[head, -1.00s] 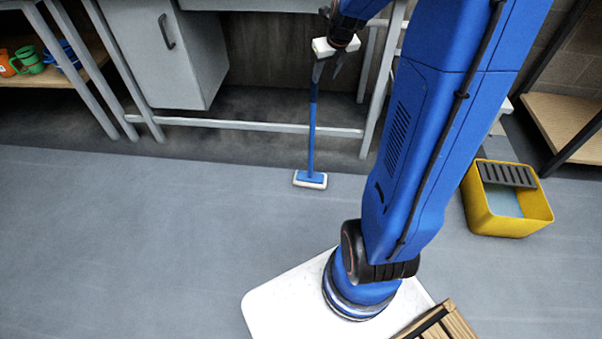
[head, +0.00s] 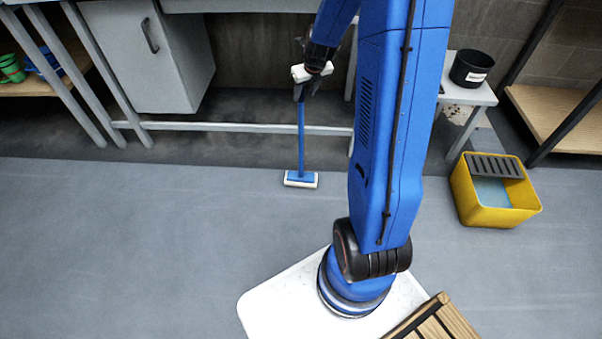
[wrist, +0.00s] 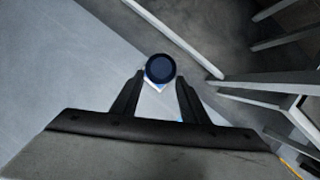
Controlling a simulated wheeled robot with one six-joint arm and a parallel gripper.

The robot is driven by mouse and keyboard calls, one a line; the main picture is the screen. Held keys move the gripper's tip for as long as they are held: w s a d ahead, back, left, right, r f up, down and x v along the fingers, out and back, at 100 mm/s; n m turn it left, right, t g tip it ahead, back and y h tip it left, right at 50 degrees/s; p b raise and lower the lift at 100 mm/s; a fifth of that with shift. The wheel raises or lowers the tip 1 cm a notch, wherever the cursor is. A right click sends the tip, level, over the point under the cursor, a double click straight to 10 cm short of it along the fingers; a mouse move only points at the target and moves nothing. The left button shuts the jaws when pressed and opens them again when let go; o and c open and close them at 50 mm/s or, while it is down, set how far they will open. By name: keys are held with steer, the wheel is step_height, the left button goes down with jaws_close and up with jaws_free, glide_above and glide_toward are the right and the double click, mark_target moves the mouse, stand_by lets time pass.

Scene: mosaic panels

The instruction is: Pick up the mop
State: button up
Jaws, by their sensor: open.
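The mop (head: 301,145) stands upright on the floor, with a thin blue handle and a blue-and-white head, in front of the bench. My gripper (head: 303,95) is at the top of the handle in the head view and hides the handle's upper end. In the wrist view, the round dark blue handle end (wrist: 160,68) shows between and just beyond the tips of my open gripper (wrist: 160,82). The fingers stand apart on either side, and I cannot tell whether either touches it. A bit of the mop head shows below the handle end.
A grey bench with a cabinet (head: 150,60) and a low crossbar (head: 230,127) stands behind the mop. A yellow bucket (head: 465,205) is on the floor at right, near a small table with a black pot (head: 472,70). The floor at left is clear.

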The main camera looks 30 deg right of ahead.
mark_target(301, 99)
steer(key=shift+a+x, duration=0.1)
steer(key=shift+x, duration=1.15)
steer(key=shift+a+x, duration=0.15)
steer(key=shift+x, duration=1.15)
steer(key=shift+w+r, duration=0.1)
jaws_close()
